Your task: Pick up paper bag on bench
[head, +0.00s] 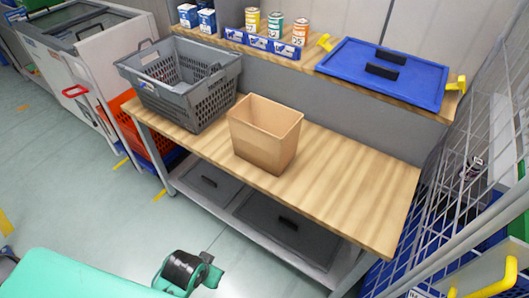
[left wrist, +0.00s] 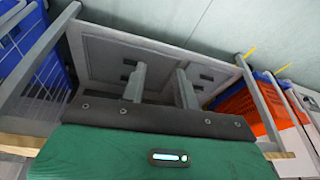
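The tan, open-topped paper bag (head: 262,146) stands upright on the wooden bench (head: 355,190), near its front edge in the head view. It does not show in the left wrist view. My left gripper (left wrist: 160,76) is open, with two grey fingers apart and nothing visible between them. The bench's lower shelf with grey lidded boxes (left wrist: 105,50) lies beyond the fingers. The left fingers cannot be made out in the head view. My right gripper is in neither view.
A grey basket (head: 185,85) stands left of the bag. Behind, a raised shelf holds cans (head: 275,27) and a blue lid (head: 385,75). The bench right of the bag is clear. A wire rack (head: 470,150) borders the right. An orange tote (left wrist: 248,112) is beside the bench.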

